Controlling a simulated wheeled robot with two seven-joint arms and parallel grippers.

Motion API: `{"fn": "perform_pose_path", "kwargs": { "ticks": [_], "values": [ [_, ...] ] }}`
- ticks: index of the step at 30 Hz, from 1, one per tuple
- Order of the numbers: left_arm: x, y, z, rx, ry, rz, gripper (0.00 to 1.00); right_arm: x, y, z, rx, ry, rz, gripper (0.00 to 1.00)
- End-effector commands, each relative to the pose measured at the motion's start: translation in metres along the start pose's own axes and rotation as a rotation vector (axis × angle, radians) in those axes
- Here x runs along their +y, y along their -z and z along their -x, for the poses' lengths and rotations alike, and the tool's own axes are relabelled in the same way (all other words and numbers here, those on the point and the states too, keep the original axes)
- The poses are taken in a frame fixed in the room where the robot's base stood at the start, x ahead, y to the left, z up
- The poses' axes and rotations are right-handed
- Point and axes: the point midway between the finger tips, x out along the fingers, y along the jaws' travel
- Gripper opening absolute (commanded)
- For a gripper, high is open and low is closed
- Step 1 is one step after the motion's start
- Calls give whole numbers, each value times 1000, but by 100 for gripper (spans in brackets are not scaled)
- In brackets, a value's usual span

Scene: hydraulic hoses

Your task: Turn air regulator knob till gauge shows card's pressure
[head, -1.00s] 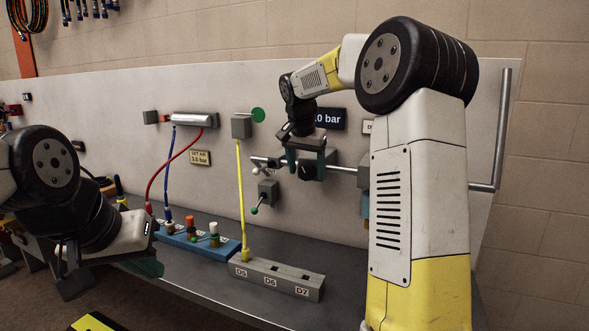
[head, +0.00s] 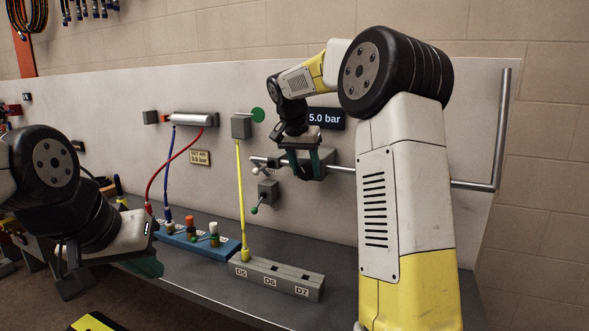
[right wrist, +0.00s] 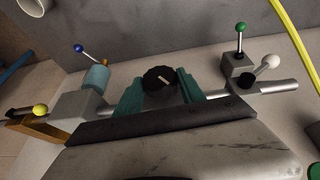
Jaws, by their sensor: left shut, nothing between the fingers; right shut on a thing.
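The black regulator knob (right wrist: 160,79) with a pale pointer mark sits between the green fingers of my right gripper (right wrist: 161,88) in the right wrist view. My right gripper is shut on the knob, and it also shows in the head view (head: 306,163), where it mostly hides the knob. The gauge display (head: 325,118) reads 5.0 bar; its left edge is partly covered by my right arm. The pressure card (head: 200,158) on the panel says SET AIR; its number looks like 5.5 bar but is too small to be sure. My left gripper (head: 148,267) is shut and empty at the lower left.
Valve levers (head: 268,193) stand on the panel left of and below my right gripper. A grey pipe (head: 340,168) runs along the panel. A blue block (head: 205,244) and a grey socket block (head: 277,279) stand on the bench, with red, blue and yellow hoses nearby.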

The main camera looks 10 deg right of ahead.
Motion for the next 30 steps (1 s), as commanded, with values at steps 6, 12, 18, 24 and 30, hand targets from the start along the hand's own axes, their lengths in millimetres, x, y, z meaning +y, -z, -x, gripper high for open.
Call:
{"fn": "perform_pose_path", "kwargs": {
  "ticks": [6,12,18,24,30],
  "values": [
    [0,0,0,0,0,0,0,-6,-1,0,2,-159,71,6],
    [0,0,0,0,0,0,0,-9,-1,-1,1,-319,135,6],
    [0,0,0,0,0,0,0,-10,-2,-1,2,-455,191,6],
    [0,0,0,0,0,0,0,-10,-2,-2,1,-551,230,6],
    [0,0,0,0,0,0,0,-11,-1,-2,2,-603,252,6]
  ]
}}
